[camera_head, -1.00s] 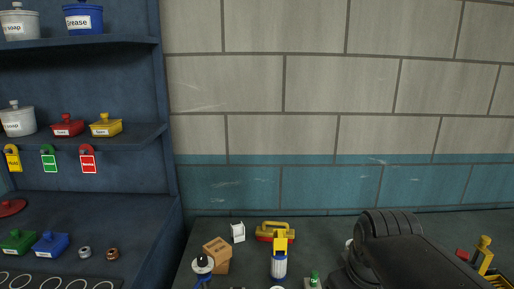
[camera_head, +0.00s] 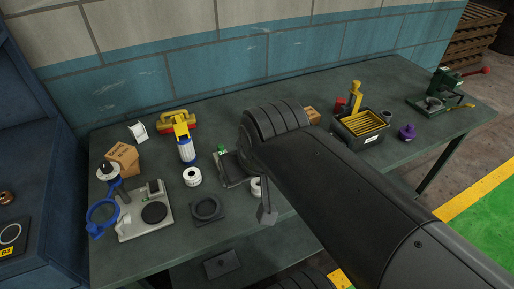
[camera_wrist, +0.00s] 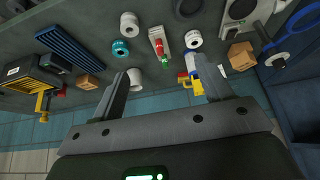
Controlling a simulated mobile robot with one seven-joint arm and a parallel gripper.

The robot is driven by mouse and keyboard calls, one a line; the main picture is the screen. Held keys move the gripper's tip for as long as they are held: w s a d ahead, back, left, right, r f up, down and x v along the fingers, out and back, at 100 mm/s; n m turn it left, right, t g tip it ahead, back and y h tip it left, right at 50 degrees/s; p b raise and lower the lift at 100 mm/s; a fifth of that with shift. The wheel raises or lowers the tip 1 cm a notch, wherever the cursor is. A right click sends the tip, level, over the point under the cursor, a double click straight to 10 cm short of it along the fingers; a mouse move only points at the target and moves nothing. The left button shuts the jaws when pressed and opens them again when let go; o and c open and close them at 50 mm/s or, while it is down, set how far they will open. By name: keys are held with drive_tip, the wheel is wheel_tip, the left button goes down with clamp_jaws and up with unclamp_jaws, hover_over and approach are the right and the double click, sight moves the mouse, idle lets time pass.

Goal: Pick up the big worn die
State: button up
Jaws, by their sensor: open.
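I cannot tell for certain which ring-shaped part is the big worn die. In the head view a white ring-shaped part (camera_head: 192,176) stands on the bench, and another pale one (camera_head: 256,187) is partly hidden by my arm. The wrist view shows several short round parts: a white one (camera_wrist: 193,39), a teal one (camera_wrist: 120,48), another white one (camera_wrist: 129,24) and a pale one (camera_wrist: 134,78) beside the left finger. My gripper (camera_wrist: 162,88) is open and empty above the bench, its fingers wide apart. My arm hides most of it in the head view.
The bench (camera_head: 110,255) also holds a cardboard box (camera_head: 122,157), a blue-ringed tool (camera_head: 102,215), a plate with a black disc (camera_head: 154,212), a yellow-and-blue tool (camera_head: 184,140) and a dark crate (camera_head: 359,128). A wall stands behind. The bench's front strip is mostly clear.

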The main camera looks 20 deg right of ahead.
drive_tip(key=w+d+f+g, duration=0.3)
drive_tip(key=w+d, duration=0.3)
drive_tip(key=w, duration=0.4)
drive_tip(key=w+d+f+g, duration=0.1)
drive_tip(key=w+d+f, duration=0.2)
drive_tip(key=f, duration=0.2)
drive_tip(key=w+d+f, duration=0.3)
drive_tip(key=f, duration=0.1)
drive_tip(key=w+d+f+g, duration=0.1)
drive_tip(key=w+d+f, duration=0.2)
drive_tip(key=f, duration=0.2)
drive_tip(key=shift+f+g, duration=0.3)
drive_tip(key=shift+f, duration=0.05)
drive_tip(key=shift+w+f, duration=0.15)
drive_tip(key=shift+f, duration=1.15)
drive_tip(key=shift+w+f, duration=0.1)
drive_tip(key=shift+f, duration=1.15)
drive_tip(key=shift+c, duration=0.5)
drive_tip(key=c, duration=1.4)
